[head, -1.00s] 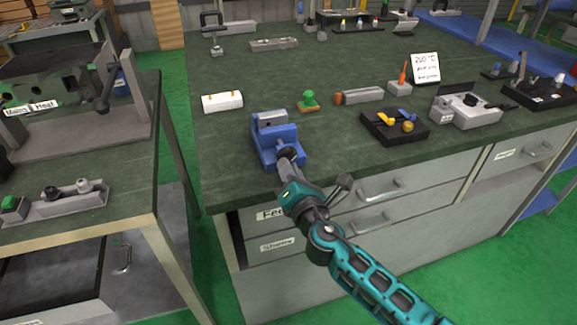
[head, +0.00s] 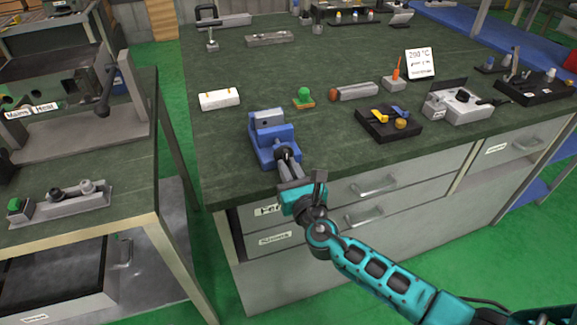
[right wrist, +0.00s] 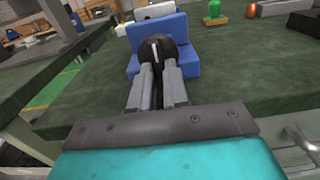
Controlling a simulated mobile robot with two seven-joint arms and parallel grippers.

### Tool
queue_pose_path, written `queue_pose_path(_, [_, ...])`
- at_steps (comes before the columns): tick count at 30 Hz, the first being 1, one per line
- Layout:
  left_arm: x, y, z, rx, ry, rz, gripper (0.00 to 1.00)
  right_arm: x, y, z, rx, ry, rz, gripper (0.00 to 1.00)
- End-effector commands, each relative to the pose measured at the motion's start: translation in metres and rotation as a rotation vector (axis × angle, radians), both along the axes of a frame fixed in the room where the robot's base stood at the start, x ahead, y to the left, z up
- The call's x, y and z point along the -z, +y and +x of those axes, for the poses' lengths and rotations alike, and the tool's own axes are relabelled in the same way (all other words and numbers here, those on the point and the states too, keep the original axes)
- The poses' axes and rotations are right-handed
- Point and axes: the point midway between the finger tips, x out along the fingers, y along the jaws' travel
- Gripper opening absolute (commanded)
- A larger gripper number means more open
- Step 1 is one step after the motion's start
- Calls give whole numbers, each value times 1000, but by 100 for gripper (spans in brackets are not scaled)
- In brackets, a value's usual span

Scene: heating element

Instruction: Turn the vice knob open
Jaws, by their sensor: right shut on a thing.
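The blue vice (head: 267,132) stands at the near left edge of the green-topped bench. Its round black knob (right wrist: 158,52) faces me at the front of the vice and has a white line on it, which stands nearly upright in the right wrist view. My right gripper (head: 287,158) reaches in from the bench's front edge. In the right wrist view its two grey fingers (right wrist: 157,72) are closed on the knob, one on each side. The vice's blue body (right wrist: 187,52) shows behind the knob. My left gripper is not in view.
A white block (head: 219,99), a green-topped stamp-like piece (head: 303,97) and a black tray (head: 388,124) with yellow parts stand around the vice. Drawers (head: 375,186) lie below the bench edge near my arm. A second bench stands at left.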

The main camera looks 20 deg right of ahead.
Motion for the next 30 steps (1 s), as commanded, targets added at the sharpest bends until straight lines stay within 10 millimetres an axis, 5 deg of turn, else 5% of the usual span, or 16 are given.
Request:
queue_pose_path(17, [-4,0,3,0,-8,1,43,0,-1,0,0,-1,-35,0])
queue_pose_path(18, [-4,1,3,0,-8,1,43,0,-1,0,0,-1,-35,18])
queue_pose_path(24, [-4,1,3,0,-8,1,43,0,-1,0,0,-1,-33,37])
queue_pose_path(30, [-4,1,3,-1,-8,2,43,0,0,0,0,-1,-32,40])
